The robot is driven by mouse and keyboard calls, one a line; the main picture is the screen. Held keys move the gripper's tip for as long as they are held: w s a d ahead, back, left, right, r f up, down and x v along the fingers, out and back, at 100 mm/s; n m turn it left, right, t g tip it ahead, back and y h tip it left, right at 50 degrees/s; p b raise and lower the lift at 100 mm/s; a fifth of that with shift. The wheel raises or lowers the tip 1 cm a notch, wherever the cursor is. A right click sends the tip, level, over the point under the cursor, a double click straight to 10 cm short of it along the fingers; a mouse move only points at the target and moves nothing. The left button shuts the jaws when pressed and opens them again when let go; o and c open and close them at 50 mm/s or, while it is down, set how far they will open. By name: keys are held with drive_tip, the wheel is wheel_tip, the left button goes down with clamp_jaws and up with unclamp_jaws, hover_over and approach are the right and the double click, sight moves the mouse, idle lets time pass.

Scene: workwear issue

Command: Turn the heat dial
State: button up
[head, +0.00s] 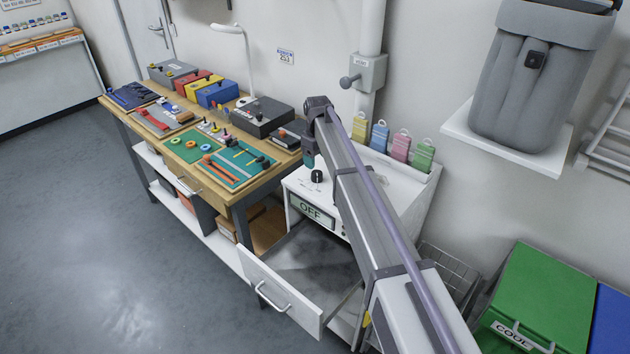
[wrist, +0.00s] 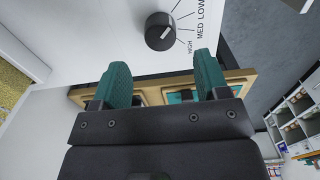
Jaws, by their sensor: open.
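The heat dial (wrist: 159,31) is a round black knob with a light pointer mark, on a white panel printed HIGH, MED and LOW. In the head view the dial (head: 317,177) stands on top of a white unit (head: 378,190). A display (head: 311,210) on the unit's front reads OFF. My gripper (wrist: 163,77) has two teal fingers, apart and empty. In the wrist view the dial is just beyond the fingertips, apart from them. In the head view my gripper (head: 309,161) is near the dial, partly hidden by my arm.
An open drawer (head: 290,303) juts out below the display. A workbench (head: 240,205) with tools, cases and a lamp (head: 245,55) stands to the left. Several coloured tags (head: 400,145) stand at the unit's back. A green bin (head: 540,295) is at right.

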sight(317, 173)
wheel_tip(317, 173, down, 7)
drive_tip(key=b, duration=0.5)
drive_tip(key=shift+r, duration=0.1)
drive_tip(key=c, duration=0.9)
